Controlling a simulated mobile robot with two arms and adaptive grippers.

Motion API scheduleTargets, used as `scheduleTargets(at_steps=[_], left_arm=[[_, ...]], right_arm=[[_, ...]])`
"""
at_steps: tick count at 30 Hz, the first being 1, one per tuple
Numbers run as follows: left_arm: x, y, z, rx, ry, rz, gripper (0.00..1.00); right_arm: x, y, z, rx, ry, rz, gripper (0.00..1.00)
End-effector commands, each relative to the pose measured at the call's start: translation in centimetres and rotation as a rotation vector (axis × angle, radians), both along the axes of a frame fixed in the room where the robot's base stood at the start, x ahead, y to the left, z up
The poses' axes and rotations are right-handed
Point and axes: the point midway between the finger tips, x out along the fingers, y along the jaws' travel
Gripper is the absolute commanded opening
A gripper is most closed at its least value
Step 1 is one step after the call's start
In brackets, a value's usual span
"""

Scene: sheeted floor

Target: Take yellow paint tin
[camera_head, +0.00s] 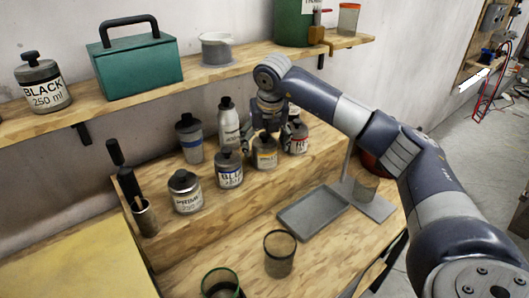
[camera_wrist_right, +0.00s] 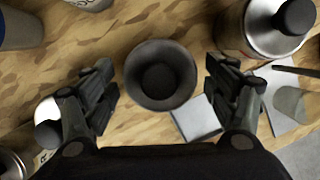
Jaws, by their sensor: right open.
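The yellow paint tin (camera_head: 265,155) stands upright on the wooden step, between the blue tin (camera_head: 229,170) and the red tin (camera_head: 299,140). Its label is yellow-orange and its top is partly hidden by my right gripper (camera_head: 270,131). In the right wrist view the yellow tin (camera_wrist_right: 160,98) is seen from above, with a dark round lid. The fingers of my right gripper (camera_wrist_right: 160,82) are open, one on each side of the tin, with visible gaps. My left gripper is not in view.
A primer tin (camera_head: 186,194) stands to the left. The shelf (camera_head: 150,98) runs behind, holding a green toolbox (camera_head: 137,66).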

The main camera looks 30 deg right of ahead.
Motion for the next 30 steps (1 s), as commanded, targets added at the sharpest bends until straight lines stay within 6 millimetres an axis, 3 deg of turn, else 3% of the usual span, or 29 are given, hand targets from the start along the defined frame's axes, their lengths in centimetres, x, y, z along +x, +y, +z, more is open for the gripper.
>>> scheduleTargets(at_steps=[4,11,14,19,30], left_arm=[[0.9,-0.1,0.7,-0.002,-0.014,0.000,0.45],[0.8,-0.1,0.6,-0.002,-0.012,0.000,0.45],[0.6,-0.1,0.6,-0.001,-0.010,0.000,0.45],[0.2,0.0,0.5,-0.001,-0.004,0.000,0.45],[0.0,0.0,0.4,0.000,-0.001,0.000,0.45]], right_arm=[[0.4,-0.2,-1.3,-0.001,-0.001,-0.001,0.79],[0.5,-0.2,-1.6,-0.001,-0.002,0.000,0.79],[0.5,-0.2,-1.6,-0.001,-0.002,0.000,0.61],[0.5,-0.2,-1.6,-0.001,-0.002,0.000,0.22],[0.6,-0.2,-1.3,0.000,-0.004,-0.001,0.20]])
